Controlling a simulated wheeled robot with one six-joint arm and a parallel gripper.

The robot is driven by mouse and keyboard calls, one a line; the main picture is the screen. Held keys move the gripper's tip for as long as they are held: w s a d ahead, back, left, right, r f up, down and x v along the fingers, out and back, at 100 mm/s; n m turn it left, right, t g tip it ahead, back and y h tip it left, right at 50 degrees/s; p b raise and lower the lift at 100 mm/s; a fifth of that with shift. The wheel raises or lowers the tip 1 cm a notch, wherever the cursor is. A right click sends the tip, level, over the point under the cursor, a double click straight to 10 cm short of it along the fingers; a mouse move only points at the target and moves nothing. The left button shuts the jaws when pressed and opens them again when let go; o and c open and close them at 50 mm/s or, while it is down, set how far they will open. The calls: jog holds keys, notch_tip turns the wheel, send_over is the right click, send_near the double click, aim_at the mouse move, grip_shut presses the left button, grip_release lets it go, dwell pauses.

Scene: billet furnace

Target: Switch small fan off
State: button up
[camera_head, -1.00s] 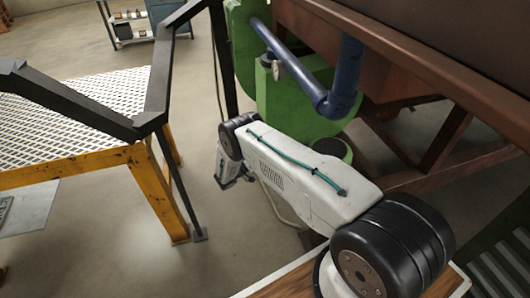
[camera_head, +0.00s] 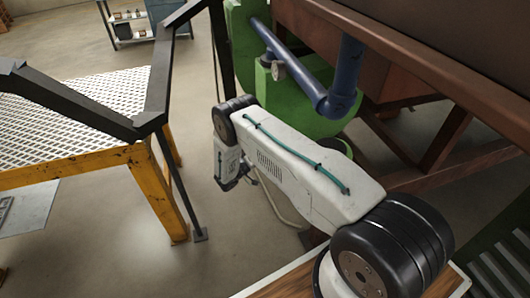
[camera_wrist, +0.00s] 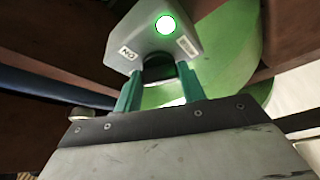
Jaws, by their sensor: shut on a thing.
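In the wrist view, a grey switch box (camera_wrist: 155,38) has a lit green round lamp (camera_wrist: 166,25) and two small white labels; one seems to read ON upside down. My gripper (camera_wrist: 162,80) has its teal fingers at the box's near edge, shut on a dark switch part (camera_wrist: 160,69) between them. The fingers partly hide that part, so its exact position is unclear. A green rounded housing (camera_wrist: 228,50), which looks like the fan, is behind the box. The housing also shows in the head view (camera_head: 290,95). The switch box cannot be made out there, and my fingertips are hidden.
A blue pipe (camera_head: 345,75) runs in front of the green housing, close to my arm. A rust-brown steel frame (camera_head: 450,135) stands at right. A yellow-legged platform (camera_head: 150,190) with black rails is at left. The floor (camera_head: 110,245) between is open.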

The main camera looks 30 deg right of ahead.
jog(key=n+y, duration=0.1)
jog(key=n, duration=0.2)
jog(key=n+y, duration=0.1)
jog(key=n, duration=0.1)
jog(key=shift+r+n, duration=0.15)
jog(key=shift+n, duration=0.25)
dwell(0.3)
jog(key=o, duration=1)
jog(key=a, duration=0.2)
jog(key=s+a, duration=0.1)
jog(key=a, duration=0.4)
jog(key=shift+s+a, duration=0.3)
jog(key=shift+a, duration=0.05)
